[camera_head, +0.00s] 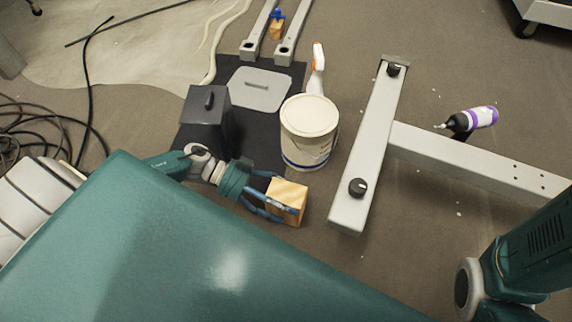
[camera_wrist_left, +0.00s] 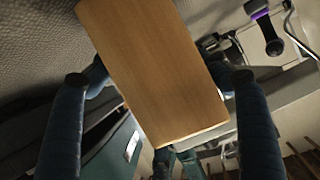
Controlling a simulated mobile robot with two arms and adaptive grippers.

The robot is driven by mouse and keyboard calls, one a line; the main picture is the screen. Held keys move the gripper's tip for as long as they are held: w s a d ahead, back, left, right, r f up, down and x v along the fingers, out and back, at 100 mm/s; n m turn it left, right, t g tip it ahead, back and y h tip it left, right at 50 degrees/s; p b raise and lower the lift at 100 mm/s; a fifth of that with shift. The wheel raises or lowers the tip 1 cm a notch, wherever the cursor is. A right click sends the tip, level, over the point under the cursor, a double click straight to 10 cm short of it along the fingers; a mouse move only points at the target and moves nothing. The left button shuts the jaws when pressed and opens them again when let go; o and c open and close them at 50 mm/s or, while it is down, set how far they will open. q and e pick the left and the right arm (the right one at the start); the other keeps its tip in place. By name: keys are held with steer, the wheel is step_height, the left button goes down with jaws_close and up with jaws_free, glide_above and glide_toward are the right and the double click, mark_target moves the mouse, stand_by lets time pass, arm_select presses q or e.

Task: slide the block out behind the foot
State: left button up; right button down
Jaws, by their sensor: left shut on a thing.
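A light wooden block (camera_head: 288,195) is held by my left gripper (camera_head: 277,203), whose blue fingers close on both sides of it. In the left wrist view the block (camera_wrist_left: 155,70) fills the middle between the dark blue fingers (camera_wrist_left: 160,95). The foot is a long grey metal beam (camera_head: 369,140) with two black knobs, joined to a cross beam at its right. The block is left of the foot's near end, with a gap of floor between them. Whether the block touches the floor is hard to tell. My right gripper is out of view.
A white bucket (camera_head: 309,130) stands just behind the block. A dark box (camera_head: 207,122), a black mat (camera_head: 262,142) with a grey plate (camera_head: 257,90), and a spray bottle (camera_head: 317,72) are farther back. A purple-labelled bottle (camera_head: 478,118) lies right of the foot.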

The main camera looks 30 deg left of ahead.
arm_select(q)
steer(key=shift+f, duration=0.1)
stand_by(0.3)
steer(key=shift+p, duration=0.35)
steer(key=o, duration=1.7)
steer(key=v, duration=1.2)
